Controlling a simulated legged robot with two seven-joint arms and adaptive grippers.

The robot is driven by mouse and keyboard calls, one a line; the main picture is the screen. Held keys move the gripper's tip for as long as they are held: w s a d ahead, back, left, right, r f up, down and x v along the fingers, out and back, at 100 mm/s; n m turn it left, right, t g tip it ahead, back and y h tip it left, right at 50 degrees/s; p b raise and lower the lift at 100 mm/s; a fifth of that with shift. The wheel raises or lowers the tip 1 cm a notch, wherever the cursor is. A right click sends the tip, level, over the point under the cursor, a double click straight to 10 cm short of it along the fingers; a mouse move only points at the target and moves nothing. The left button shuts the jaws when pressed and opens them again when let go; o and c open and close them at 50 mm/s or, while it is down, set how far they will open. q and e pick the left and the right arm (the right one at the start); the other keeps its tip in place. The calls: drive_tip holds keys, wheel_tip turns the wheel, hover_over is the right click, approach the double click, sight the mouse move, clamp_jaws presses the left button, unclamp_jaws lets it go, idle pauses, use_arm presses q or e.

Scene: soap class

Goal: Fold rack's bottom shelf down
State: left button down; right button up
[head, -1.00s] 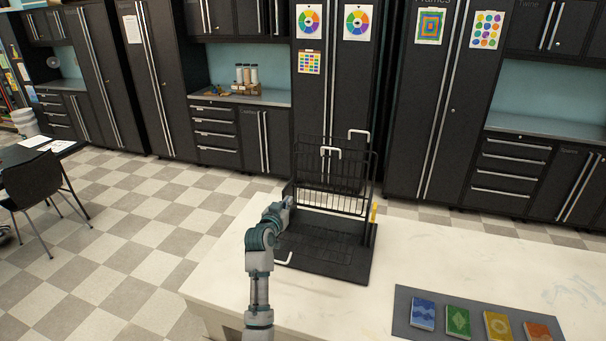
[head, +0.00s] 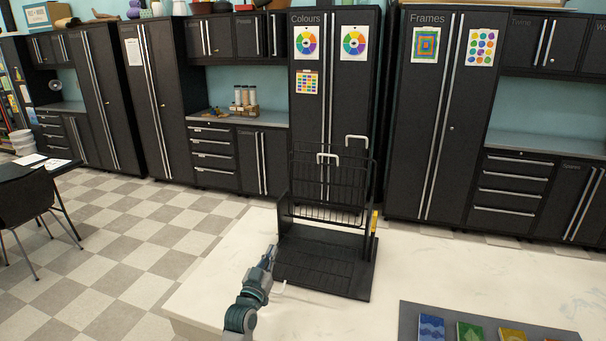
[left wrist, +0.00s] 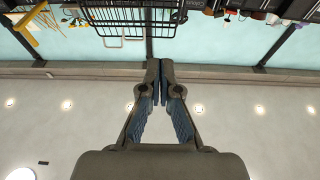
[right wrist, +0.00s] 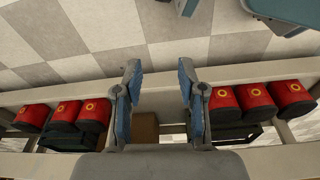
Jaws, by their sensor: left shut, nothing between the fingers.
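The black wire rack (head: 330,210) stands on the table on a dark base. Its upper wire shelves are folded up against the frame, with white handles (head: 357,138) at the top. The bottom shelf (head: 315,268) appears to lie flat, low over the base, its white handle (head: 279,287) at the front left, partly behind my arm. My left gripper (head: 270,252) is shut and empty beside the rack's left front edge. In the left wrist view its fingertips (left wrist: 160,68) meet below the rack's wires (left wrist: 115,22). My right gripper (right wrist: 160,75) is open and empty, away from the rack.
A grey mat (head: 415,312) with coloured cards lies at the front right of the white table (head: 230,275). A yellow item (head: 374,221) is at the rack's right side. Dark cabinets (head: 335,90) stand behind. Several red containers (right wrist: 65,112) show below my right gripper.

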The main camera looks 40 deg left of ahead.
use_arm(q)
drive_tip(key=f, duration=0.1)
drive_tip(key=s+f+b, duration=0.1)
drive_tip(key=f, duration=0.2)
drive_tip(key=shift+s+d+f, duration=0.15)
drive_tip(key=shift+s+f, duration=0.15)
drive_tip(key=shift+s, duration=0.1)
use_arm(e)
drive_tip(key=r, duration=0.2)
drive_tip(key=w+r, duration=0.1)
drive_tip(key=r, duration=0.1)
drive_tip(key=shift+w+a+r, duration=0.15)
drive_tip(key=shift+w+r, duration=0.05)
drive_tip(key=shift+r, duration=0.1)
use_arm(q)
drive_tip(key=shift+a+f, duration=0.1)
drive_tip(key=shift+a, duration=0.2)
use_arm(e)
drive_tip(key=shift+a, duration=0.2)
use_arm(q)
drive_tip(key=s+d, duration=0.4)
drive_tip(key=s, duration=0.8)
drive_tip(key=shift+s+f, duration=0.2)
drive_tip(key=shift+s, duration=0.05)
drive_tip(key=shift+d, duration=0.15)
